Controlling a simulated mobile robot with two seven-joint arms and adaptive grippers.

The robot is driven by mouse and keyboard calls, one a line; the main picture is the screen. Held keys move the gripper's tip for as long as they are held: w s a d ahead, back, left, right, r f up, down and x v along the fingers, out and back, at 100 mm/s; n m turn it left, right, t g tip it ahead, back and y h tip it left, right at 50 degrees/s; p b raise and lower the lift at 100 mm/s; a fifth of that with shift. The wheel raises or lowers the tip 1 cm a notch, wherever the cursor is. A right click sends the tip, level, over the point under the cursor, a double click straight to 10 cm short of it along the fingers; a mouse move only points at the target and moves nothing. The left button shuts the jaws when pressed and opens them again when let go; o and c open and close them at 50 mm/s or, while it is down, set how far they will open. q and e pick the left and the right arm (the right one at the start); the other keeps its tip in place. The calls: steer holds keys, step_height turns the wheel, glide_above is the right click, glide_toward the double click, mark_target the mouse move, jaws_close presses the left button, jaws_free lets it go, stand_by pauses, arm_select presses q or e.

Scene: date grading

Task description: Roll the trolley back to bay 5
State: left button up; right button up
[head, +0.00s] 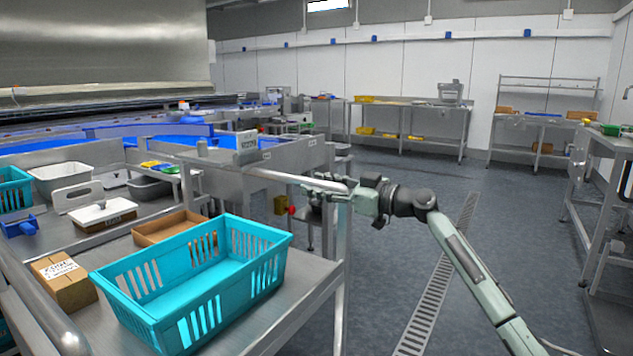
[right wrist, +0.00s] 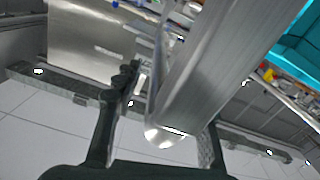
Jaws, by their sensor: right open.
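The steel trolley (head: 272,327) fills the lower left of the head view, with a turquoise slatted crate (head: 150,318) on its top. A steel bar (head: 290,177) runs along its far side to a rounded end. My right gripper (head: 322,190) is at the end of this bar. In the right wrist view, the bar (right wrist: 215,75) passes between the two fingers of my right gripper (right wrist: 168,105). The fingers stand apart; I cannot tell whether either touches the bar. My left gripper is not in view. No bay 5 marking is readable.
A cardboard box (head: 62,283) and a brown tray (head: 165,228) lie near the crate. Steel benches (head: 412,104) line the back wall, and a steel table (head: 607,147) stands at the right. A drain grate (head: 437,285) crosses the open grey floor (head: 520,235).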

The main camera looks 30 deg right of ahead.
steer(key=shift+w+a, duration=0.2)
steer(key=shift+w, duration=0.1)
jaws_close()
